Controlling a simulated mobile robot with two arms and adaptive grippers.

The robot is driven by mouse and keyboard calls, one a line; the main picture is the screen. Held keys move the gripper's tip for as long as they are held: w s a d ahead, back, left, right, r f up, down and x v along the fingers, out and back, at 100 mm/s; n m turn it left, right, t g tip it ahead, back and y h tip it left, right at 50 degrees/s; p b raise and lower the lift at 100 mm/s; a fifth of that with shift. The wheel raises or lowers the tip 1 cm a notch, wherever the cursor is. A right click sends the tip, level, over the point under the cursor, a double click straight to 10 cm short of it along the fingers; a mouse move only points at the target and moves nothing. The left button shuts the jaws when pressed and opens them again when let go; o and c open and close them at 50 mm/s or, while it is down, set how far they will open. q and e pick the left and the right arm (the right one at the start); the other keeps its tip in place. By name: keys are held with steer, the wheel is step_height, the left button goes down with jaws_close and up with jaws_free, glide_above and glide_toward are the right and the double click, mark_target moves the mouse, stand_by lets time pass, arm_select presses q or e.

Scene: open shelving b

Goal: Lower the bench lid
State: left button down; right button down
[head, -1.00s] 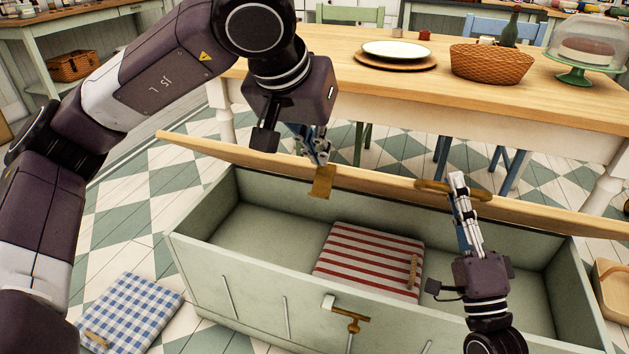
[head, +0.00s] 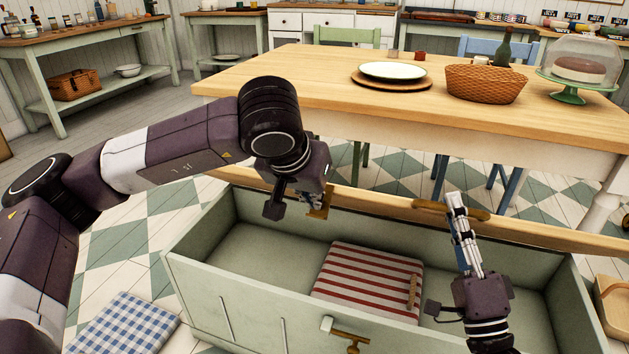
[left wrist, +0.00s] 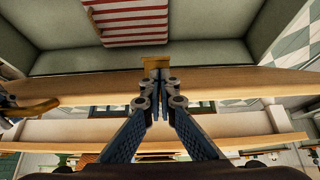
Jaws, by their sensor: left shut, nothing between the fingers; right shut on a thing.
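The green bench (head: 270,310) stands open in the head view. Its wooden lid (head: 560,234) is raised along the far side, seen nearly edge-on. My right gripper (head: 456,200) is shut on the lid's brown handle (head: 482,213). My left gripper (head: 312,198) is shut and empty at the lid's left part, beside a brass catch (head: 325,202); its own wrist partly hides it. In the left wrist view its closed fingertips (left wrist: 155,72) are at the catch (left wrist: 155,62), with the lid (left wrist: 230,82) behind; I cannot tell whether they touch.
A striped cushion (head: 365,285) lies inside the bench. A brass latch piece (head: 348,335) sits on the front wall. The table (head: 330,75) stands close behind the lid. A checked cushion (head: 125,325) lies on the floor at left; a wooden box (head: 613,310) is at right.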

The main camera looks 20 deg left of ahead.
arm_select(q)
steer(key=shift+s+f, duration=0.25)
steer(key=shift+f, duration=0.05)
steer(key=shift+s+f, duration=0.95)
steer(key=shift+f, duration=0.15)
arm_select(e)
steer(key=shift+s+d+r, duration=0.1)
steer(key=shift+r, duration=0.1)
steer(key=c, duration=2.2)
jaws_free()
arm_select(q)
steer(key=shift+w, duration=0.1)
arm_select(e)
steer(key=shift+o, duration=1.2)
arm_select(q)
steer(key=shift+r, duration=0.1)
arm_select(e)
steer(key=shift+f, duration=0.1)
